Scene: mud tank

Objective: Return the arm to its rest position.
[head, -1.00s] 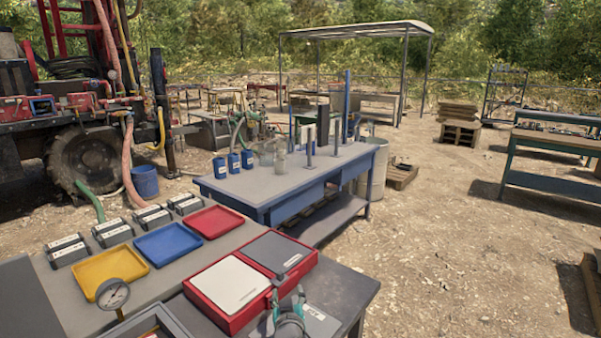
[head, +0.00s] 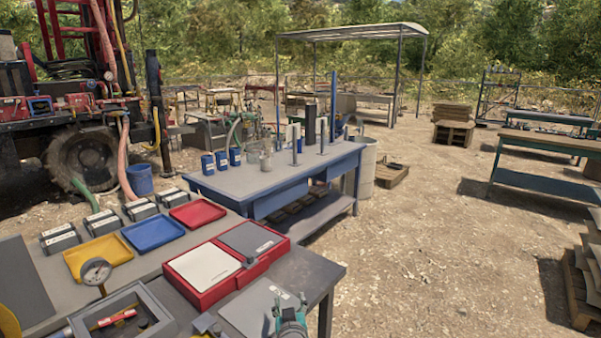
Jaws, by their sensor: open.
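My gripper (head: 290,308) shows at the bottom edge of the head view, right of centre. Its two fingertips point up and away from me and stand apart, with nothing visible between them. Teal parts of my arm show just below it, and the rest of the arm is out of frame. The gripper appears in front of a flat grey plate (head: 255,306) on the near table (head: 318,272). I cannot tell the gap between them.
The near table holds a red case (head: 209,303), yellow (head: 98,257), blue (head: 152,233) and red (head: 197,213) trays, a gauge (head: 96,271) and an open grey box (head: 155,329). A blue bench (head: 270,190) stands behind. Pallets (head: 582,290) are at right. Open dirt lies between.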

